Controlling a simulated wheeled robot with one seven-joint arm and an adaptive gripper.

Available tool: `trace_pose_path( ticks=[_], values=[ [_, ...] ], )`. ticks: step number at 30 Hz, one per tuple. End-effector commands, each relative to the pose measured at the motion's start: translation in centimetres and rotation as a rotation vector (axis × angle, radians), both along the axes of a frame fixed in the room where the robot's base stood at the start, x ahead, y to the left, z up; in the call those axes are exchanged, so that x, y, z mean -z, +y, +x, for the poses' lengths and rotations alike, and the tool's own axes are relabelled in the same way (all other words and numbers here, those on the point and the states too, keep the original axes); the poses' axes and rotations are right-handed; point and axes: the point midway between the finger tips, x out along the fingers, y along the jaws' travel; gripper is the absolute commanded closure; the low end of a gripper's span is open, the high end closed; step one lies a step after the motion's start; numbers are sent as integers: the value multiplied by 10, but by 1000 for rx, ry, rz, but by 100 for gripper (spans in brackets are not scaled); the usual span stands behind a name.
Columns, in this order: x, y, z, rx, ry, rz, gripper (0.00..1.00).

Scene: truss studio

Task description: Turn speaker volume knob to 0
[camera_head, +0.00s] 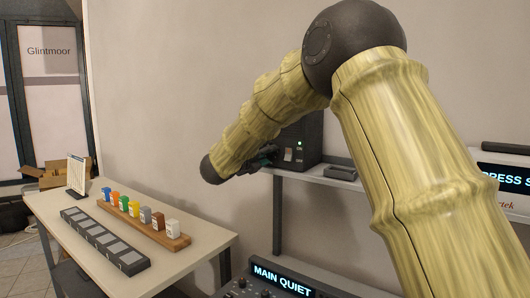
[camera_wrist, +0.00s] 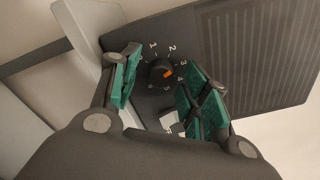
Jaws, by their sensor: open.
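The speaker (camera_head: 313,139) is a dark box with a small green light, standing on a wall shelf. In the wrist view, its dark panel (camera_wrist: 203,35) has a ribbed grille on the right. The round black volume knob (camera_wrist: 157,70) has an orange pointer mark and printed numbers around it. The mark points right, roughly between 3 and 4; the 0 label is not readable near the left finger. My gripper (camera_wrist: 161,82) is open, its green-padded fingers on either side of the knob. I cannot tell whether they touch it. In the head view, my gripper (camera_head: 262,157) is partly hidden by my arm.
The shelf (camera_head: 322,177) holds a small dark box (camera_head: 340,173) right of the speaker. A table (camera_head: 190,254) at left carries a wooden rack (camera_head: 172,240) of coloured items and a dark tray (camera_head: 128,262). A "MAIN QUIET" console (camera_head: 280,283) stands below.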

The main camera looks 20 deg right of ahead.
Motion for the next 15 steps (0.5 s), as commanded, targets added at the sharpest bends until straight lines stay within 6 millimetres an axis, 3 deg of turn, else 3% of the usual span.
trace_pose_path(
  ticks=[9, 15],
  values=[
    [0, -1, 1, 0, 0, 0, 54],
    [0, -1, 1, 0, 0, 0, 91]
  ],
)
